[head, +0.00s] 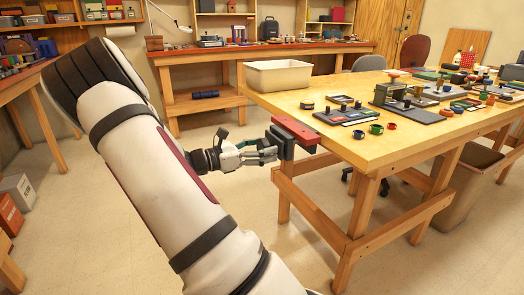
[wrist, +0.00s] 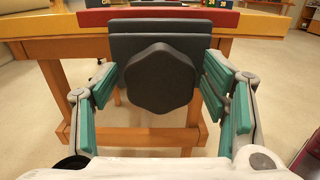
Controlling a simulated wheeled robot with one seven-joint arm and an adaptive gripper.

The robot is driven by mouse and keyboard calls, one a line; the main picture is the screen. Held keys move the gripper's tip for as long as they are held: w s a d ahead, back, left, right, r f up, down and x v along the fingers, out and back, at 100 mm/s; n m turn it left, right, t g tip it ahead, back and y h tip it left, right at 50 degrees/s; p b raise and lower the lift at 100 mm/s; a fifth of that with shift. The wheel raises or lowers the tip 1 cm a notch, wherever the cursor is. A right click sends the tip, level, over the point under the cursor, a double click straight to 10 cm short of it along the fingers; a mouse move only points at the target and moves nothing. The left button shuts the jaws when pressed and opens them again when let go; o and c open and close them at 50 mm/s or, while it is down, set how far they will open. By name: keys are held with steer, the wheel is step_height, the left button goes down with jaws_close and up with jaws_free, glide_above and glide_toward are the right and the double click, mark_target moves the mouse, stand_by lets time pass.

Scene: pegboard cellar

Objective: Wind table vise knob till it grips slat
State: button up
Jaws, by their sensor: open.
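The vise knob (wrist: 158,80) is a dark, faceted disc facing the wrist camera, in front of dark stepped plates of the vise (wrist: 160,27). The vise also shows in the head view (head: 288,146), at the table's near left corner. A long red bar (wrist: 110,17) runs across the top of the vise; I cannot tell whether it is the slat or how tightly it is held. My gripper (head: 273,154) reaches the knob from the left in the head view. Its teal-padded fingers (wrist: 160,74) are open, one on each side of the knob, with narrow gaps showing.
Open floor lies to the left of the table.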

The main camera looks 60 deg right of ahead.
steer(key=c, duration=1.1)
steer(key=shift+c, duration=0.2)
